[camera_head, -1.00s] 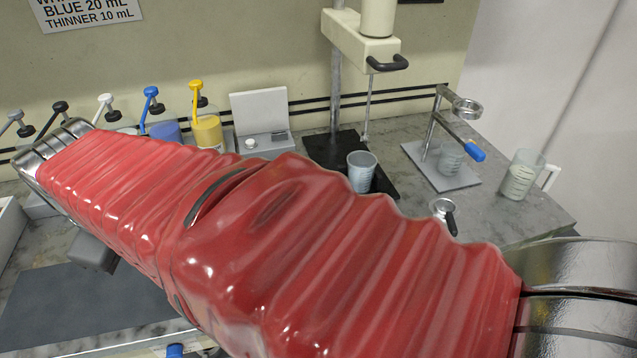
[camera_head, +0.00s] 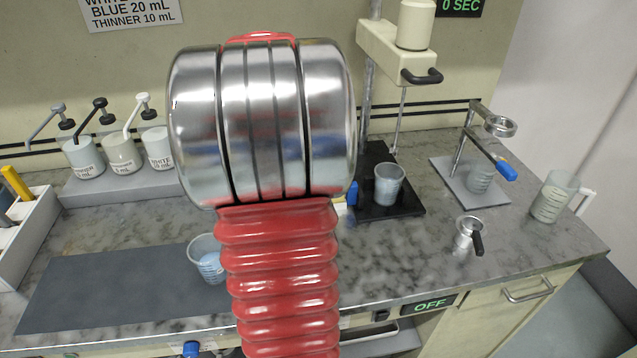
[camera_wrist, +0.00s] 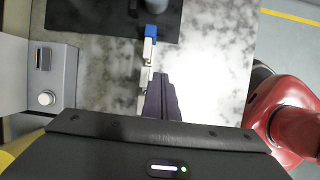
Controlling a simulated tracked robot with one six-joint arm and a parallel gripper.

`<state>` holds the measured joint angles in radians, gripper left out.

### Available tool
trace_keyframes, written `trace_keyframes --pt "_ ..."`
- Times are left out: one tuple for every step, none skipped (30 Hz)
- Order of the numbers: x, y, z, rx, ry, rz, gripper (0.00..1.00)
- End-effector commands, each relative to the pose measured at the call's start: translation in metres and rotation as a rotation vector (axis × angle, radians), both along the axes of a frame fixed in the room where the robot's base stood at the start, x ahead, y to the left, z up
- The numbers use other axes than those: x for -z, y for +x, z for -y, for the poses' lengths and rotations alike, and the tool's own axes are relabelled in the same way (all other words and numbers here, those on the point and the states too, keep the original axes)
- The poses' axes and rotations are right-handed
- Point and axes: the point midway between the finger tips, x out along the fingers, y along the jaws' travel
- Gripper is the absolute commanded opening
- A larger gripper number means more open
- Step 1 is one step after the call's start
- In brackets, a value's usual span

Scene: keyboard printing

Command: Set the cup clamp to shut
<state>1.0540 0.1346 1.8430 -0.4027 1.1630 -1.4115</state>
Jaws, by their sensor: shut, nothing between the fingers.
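The black mixer base (camera_head: 408,208) stands right of my arm in the head view, with a clear cup (camera_head: 389,184) on it. A blue-tipped part (camera_head: 352,193), probably the cup clamp's lever, shows at its left edge, mostly hidden by my arm. In the wrist view a pale lever with a blue end (camera_wrist: 153,32) reaches to the edge of the black base (camera_wrist: 90,18). My gripper (camera_wrist: 160,80) is shut and empty, its dark fingertips beside or over the pale lever's near end; contact cannot be told. I cannot tell the clamp's setting. My arm hides the gripper in the head view.
Another cup (camera_head: 209,262) stands on the grey mat (camera_head: 100,295). At right are a stand with a ring and blue handle (camera_head: 505,171), a strainer (camera_head: 469,235) and a jug (camera_head: 553,197). A grey device with a knob (camera_wrist: 57,80) lies left of my gripper.

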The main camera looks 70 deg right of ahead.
Motion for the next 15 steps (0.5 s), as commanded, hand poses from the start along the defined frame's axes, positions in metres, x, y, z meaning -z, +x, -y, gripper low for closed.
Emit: trace_keyframes --pt "0.0022 -0.0076 0.0062 -0.002 0.010 -0.013 0.00" --pt "0.0030 -0.0106 0.0087 -0.004 0.014 -0.018 0.00" --pt "0.0037 -0.0129 0.0107 -0.008 0.017 -0.023 0.00" --pt "0.0040 -0.0139 0.0115 -0.010 0.019 -0.025 0.00" --pt "0.0040 -0.0145 0.0120 -0.011 0.020 -0.027 0.00" --pt "0.0039 -0.0146 0.0121 -0.012 0.021 -0.027 0.00" --pt "0.0039 -0.0144 0.0119 -0.013 0.021 -0.028 0.00" --pt "0.0039 -0.0143 0.0118 -0.013 0.020 -0.027 0.00" --pt "0.0039 -0.0141 0.0116 -0.012 0.020 -0.027 0.00" --pt "0.0039 -0.0141 0.0116 -0.012 0.020 -0.027 0.00" --pt "0.0038 -0.0140 0.0116 -0.012 0.020 -0.027 0.00" --pt "0.0039 -0.0139 0.0115 -0.012 0.020 -0.027 0.00" --pt "0.0040 -0.0139 0.0115 -0.012 0.020 -0.027 0.00" --pt "0.0042 -0.0138 0.0115 -0.012 0.020 -0.026 0.00" --pt "0.0050 -0.0141 0.0116 -0.012 0.020 -0.026 0.00"
